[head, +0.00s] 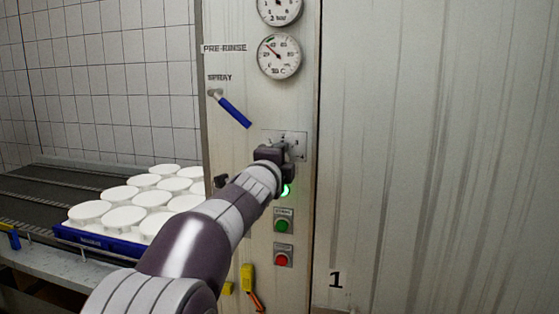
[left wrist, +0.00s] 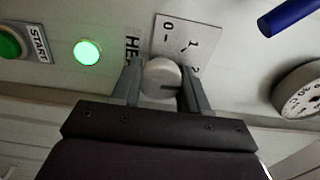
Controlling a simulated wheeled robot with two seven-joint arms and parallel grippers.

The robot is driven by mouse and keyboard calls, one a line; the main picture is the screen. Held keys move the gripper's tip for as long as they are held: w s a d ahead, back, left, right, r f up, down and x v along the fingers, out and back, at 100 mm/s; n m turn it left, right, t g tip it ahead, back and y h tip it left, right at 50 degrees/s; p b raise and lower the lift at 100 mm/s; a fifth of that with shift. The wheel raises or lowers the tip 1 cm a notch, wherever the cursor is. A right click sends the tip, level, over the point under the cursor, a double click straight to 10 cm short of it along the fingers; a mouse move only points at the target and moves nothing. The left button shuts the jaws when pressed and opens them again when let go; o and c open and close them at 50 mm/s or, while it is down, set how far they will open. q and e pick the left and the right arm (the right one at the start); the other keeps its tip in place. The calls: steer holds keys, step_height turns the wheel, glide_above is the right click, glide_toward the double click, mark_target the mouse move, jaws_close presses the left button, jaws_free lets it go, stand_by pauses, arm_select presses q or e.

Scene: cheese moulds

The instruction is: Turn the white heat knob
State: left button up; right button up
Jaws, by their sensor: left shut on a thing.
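The white heat knob (left wrist: 161,78) sits on a scale plate (left wrist: 186,38) marked 0, 1 and 2 in the left wrist view. My left gripper (left wrist: 160,86) has its two fingers on either side of the knob and is shut on it. In the head view my left gripper (head: 276,153) is in front of the panel at the scale plate (head: 298,142), and it hides the knob. My right gripper is in neither view.
A lit green lamp (head: 285,190), a green START button (head: 283,225) and a red button (head: 283,259) are below my gripper. A blue-handled spray lever (head: 234,112) and a gauge (head: 279,56) are above. White moulds (head: 124,219) stand in a blue tray at left.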

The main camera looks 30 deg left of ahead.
arm_select(q)
steer(key=shift+f, duration=0.1)
steer(key=o, duration=0.8)
steer(key=shift+c, duration=0.2)
steer(key=shift+o, duration=1.3)
steer(key=shift+w+d, duration=0.1)
steer(key=shift+d, duration=0.05)
steer(key=v, duration=1.2)
steer(key=shift+s, duration=0.35)
